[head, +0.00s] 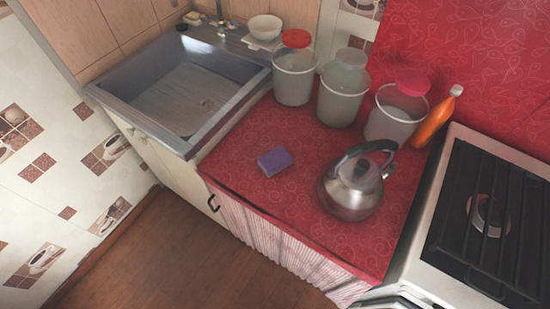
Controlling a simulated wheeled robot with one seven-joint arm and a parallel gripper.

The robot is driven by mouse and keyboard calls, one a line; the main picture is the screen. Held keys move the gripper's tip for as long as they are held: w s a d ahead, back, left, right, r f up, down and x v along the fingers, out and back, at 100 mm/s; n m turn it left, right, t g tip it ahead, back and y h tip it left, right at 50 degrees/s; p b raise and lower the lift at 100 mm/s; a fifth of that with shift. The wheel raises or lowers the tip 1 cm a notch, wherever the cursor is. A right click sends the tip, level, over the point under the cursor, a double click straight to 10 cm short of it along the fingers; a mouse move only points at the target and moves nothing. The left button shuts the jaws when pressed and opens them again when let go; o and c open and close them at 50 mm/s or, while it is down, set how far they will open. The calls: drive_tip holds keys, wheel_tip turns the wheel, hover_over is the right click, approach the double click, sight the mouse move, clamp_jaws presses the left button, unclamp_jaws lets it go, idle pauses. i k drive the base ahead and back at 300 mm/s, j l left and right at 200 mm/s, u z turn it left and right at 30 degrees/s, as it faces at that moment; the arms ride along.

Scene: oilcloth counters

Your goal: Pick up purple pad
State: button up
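The purple pad (275,161) is a small block-shaped sponge. It lies flat on the red oilcloth counter (245,182), near the front edge, between the sink and the kettle. Nothing touches it and it is in full view. My gripper does not show in the head view.
A metal kettle (350,190) stands right of the pad. Behind are three containers (293,80) (340,98) (392,118) and an orange bottle (435,118). The sink (185,95) is at left, the stove (490,215) at right. Counter around the pad is clear.

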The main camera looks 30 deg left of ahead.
sight(277, 159)
drive_tip(key=i+j+u, duration=0.1)
drive_tip(key=j+u, duration=0.3)
drive_tip(key=i+j+u, duration=0.15)
drive_tip(key=u, duration=0.2)
drive_tip(key=i+j+u, duration=0.2)
drive_tip(key=u, duration=0.2)
drive_tip(key=i+j+u, duration=0.2)
drive_tip(key=u, duration=0.15)
